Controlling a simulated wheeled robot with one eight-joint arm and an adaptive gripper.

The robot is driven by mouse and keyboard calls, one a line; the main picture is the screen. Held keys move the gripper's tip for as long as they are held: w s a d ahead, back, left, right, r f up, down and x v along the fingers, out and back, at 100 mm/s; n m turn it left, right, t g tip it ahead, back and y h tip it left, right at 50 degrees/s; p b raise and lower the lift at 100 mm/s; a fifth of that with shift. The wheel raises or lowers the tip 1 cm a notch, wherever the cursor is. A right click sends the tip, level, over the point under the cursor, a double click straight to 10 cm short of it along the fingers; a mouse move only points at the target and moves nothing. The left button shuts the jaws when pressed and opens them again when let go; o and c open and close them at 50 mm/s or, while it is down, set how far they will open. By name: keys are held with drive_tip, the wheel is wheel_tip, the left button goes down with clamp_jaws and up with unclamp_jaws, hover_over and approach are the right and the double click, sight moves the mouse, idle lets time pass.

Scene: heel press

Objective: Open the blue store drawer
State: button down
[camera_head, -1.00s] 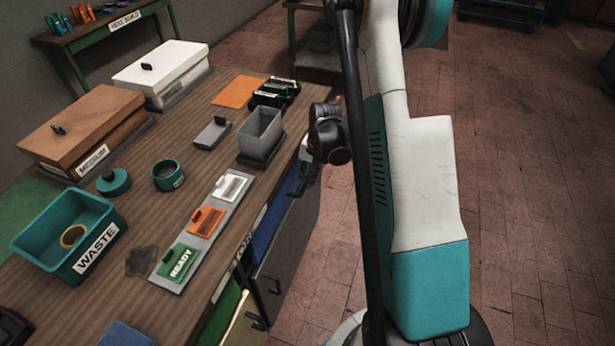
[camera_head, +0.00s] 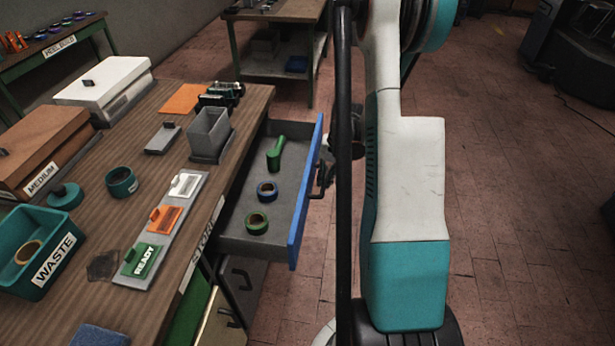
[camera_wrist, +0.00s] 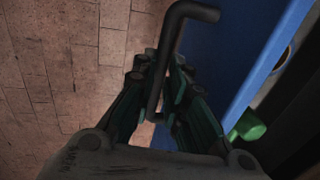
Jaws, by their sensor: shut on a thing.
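The blue store drawer (camera_head: 304,205) is pulled well out from the right side of the bench in the head view. Inside its grey tray lie a green object with a handle (camera_head: 276,153), a blue ring (camera_head: 267,190) and a green ring (camera_head: 257,223). My gripper (camera_wrist: 158,95) is shut on the dark bar handle (camera_wrist: 165,45) of the drawer in the wrist view. The blue drawer front (camera_wrist: 228,50) also shows there, to the right of the handle. In the head view my arm hides most of the gripper, beside the drawer front.
The bench top holds a teal waste bin (camera_head: 15,268), a grey open box (camera_head: 209,130), a strip of coloured tags (camera_head: 165,228) and lidded boxes (camera_head: 105,88). A grey cabinet (camera_head: 240,280) with handles is below the drawer.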

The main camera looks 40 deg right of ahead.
drive_tip(key=shift+s+d, duration=0.85)
drive_tip(key=shift+s, duration=0.2)
drive_tip(key=c, duration=1.6)
unclamp_jaws()
drive_tip(key=shift+r, duration=0.1)
wheel_tip(320, 180, up, 12)
drive_tip(key=s+d, duration=0.1)
drive_tip(key=shift+s+d+f, duration=0.15)
drive_tip(key=shift+s+f, duration=0.05)
drive_tip(key=shift+s, duration=0.2)
